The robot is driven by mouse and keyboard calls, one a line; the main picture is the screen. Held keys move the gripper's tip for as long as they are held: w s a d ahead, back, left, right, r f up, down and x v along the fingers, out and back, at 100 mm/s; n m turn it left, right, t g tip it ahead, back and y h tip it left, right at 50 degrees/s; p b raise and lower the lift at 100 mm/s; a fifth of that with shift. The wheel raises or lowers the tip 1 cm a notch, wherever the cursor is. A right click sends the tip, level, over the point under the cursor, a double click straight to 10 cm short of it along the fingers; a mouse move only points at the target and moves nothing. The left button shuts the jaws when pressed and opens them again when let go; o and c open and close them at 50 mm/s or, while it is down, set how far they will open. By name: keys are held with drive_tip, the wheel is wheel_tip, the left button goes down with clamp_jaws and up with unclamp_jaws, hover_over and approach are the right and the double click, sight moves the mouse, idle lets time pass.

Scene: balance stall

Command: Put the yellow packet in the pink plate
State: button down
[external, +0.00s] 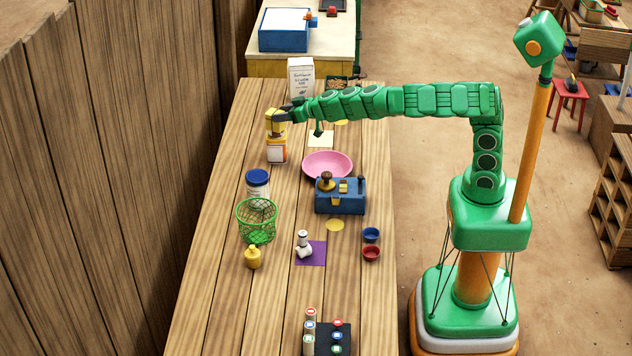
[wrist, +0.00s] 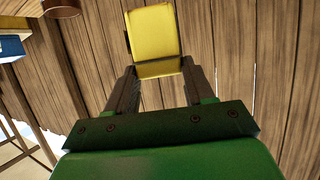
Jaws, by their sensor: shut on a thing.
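My gripper (external: 284,114) is at the far left part of the wooden table and is shut on the yellow packet (external: 274,122). In the wrist view the packet (wrist: 154,32) sits between the two fingers (wrist: 158,72), with its yellow face and lower edge showing. In the external view the packet appears just above a white and orange jar; I cannot tell whether they touch. The pink plate (external: 327,160) lies on the table to the right of and nearer than the packet. Its near edge is partly hidden by a blue box.
The white and orange jar (external: 277,150) stands below the packet. The blue box (external: 341,197) with knobs stands against the plate's near side. A white carton (external: 301,77) stands behind my gripper. A blue-lidded jar (external: 257,184) and green basket (external: 257,222) are nearer, left.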

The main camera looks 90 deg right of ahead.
drive_tip(key=s+d+f+n+y, duration=0.2)
drive_tip(key=d+n+y, duration=0.1)
drive_tip(key=d, duration=0.2)
drive_tip(key=s+d+f+n+y, duration=0.3)
drive_tip(key=d, duration=0.3)
drive_tip(key=s+d+f+n+y, duration=0.2)
drive_tip(key=s+n+y, duration=0.15)
drive_tip(key=s, duration=0.45)
drive_tip(key=s+a+r+n+g+y, duration=0.25)
drive_tip(key=s+n+y, duration=0.2)
drive_tip(key=s, duration=1.25)
hover_over(333, 168)
drive_tip(key=shift+f, duration=9.35)
drive_tip(key=shift+d+f+m+g+y, duration=0.1)
drive_tip(key=shift+f+m+g+y, duration=0.25)
drive_tip(key=shift+f, duration=1.2)
